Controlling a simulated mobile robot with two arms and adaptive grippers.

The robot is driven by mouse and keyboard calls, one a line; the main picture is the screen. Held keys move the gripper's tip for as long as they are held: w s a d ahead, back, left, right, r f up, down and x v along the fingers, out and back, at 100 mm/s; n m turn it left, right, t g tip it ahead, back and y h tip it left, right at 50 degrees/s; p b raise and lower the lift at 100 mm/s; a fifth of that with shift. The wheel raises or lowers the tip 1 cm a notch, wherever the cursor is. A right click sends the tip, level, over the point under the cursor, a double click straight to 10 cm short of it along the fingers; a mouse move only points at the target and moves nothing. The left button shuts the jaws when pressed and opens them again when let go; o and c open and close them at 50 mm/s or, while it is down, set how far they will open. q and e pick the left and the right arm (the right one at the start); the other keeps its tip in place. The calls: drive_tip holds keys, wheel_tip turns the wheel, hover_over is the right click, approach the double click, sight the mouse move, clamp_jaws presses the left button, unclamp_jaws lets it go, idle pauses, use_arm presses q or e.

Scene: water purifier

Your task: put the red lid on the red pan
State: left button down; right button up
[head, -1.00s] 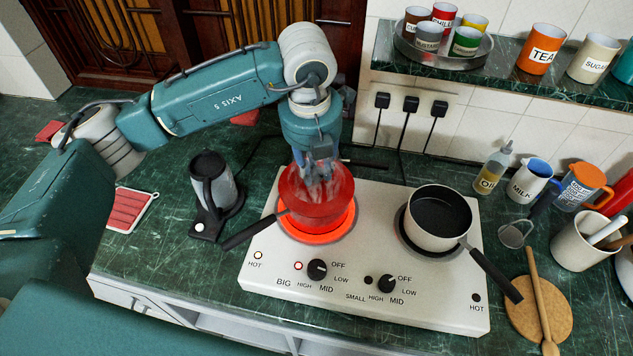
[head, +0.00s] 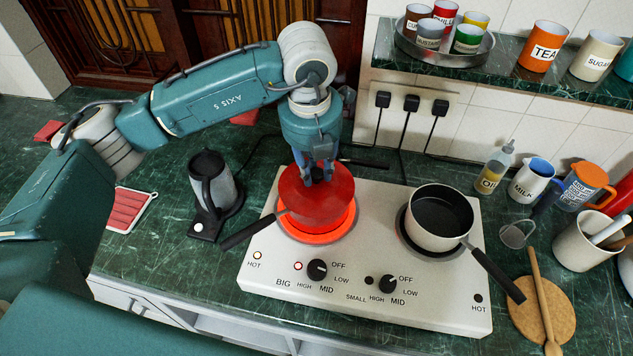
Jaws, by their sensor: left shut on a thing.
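The red pan (head: 313,217) stands on the glowing left burner, its dark handle (head: 255,230) pointing lower left. The red lid (head: 330,182) lies over the top of the pan and looks about level. I cannot tell whether its rim is fully seated all round. My left gripper (head: 316,179) points down at the middle of the lid and is shut on it. The fingers hide the part they grip. My right gripper is not in view.
A white two-burner stove (head: 370,265) carries a cream pan (head: 437,218) on its right burner. A dark kettle (head: 215,185) stands to the left. An oil bottle (head: 492,172) and a milk jug (head: 533,182) stand at the right. A shelf with canisters hangs above.

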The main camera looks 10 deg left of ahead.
sight(316, 173)
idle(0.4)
use_arm(q)
drive_tip(key=c, duration=0.9)
unclamp_jaws()
drive_tip(key=shift+f, duration=0.1)
drive_tip(key=shift+r+p, duration=1.4)
drive_tip(key=shift+r, duration=2.15)
